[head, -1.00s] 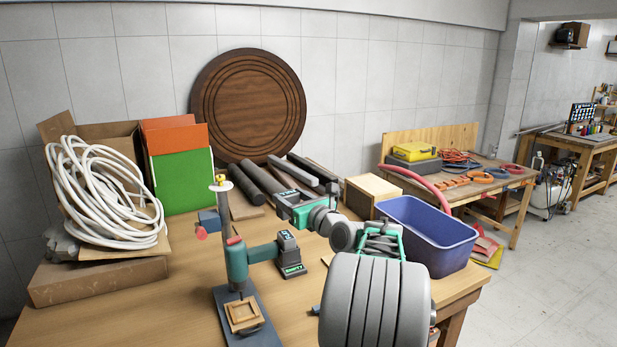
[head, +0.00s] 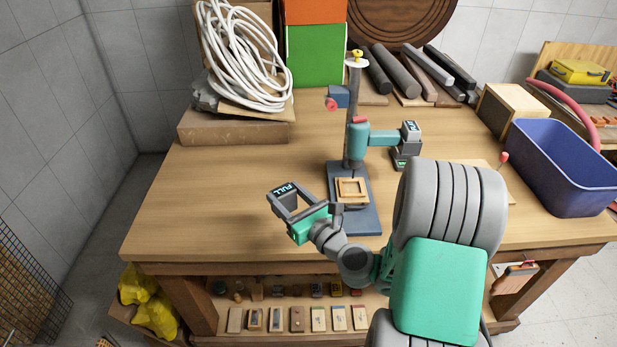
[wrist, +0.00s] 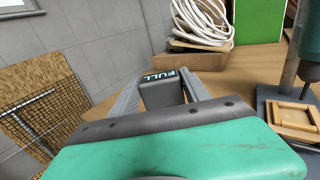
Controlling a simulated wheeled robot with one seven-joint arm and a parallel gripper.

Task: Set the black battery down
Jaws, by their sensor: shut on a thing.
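The black battery (head: 285,189), a dark block with a "FULL" label on top, is between the fingers of my gripper (head: 291,203). My gripper is shut on it and appears to hold it above the front left part of the wooden workbench (head: 200,205). In the wrist view the battery (wrist: 162,92) sits between the two grey fingers, label showing. Its underside is hidden, so I cannot tell its exact height over the bench top.
A teal drill on a stand (head: 373,137) rises right of my gripper, with a small wooden frame (head: 351,191) on its base. A white hose coil (head: 244,55) lies at the back left. A blue bin (head: 566,168) stands right. The bench's left part is clear.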

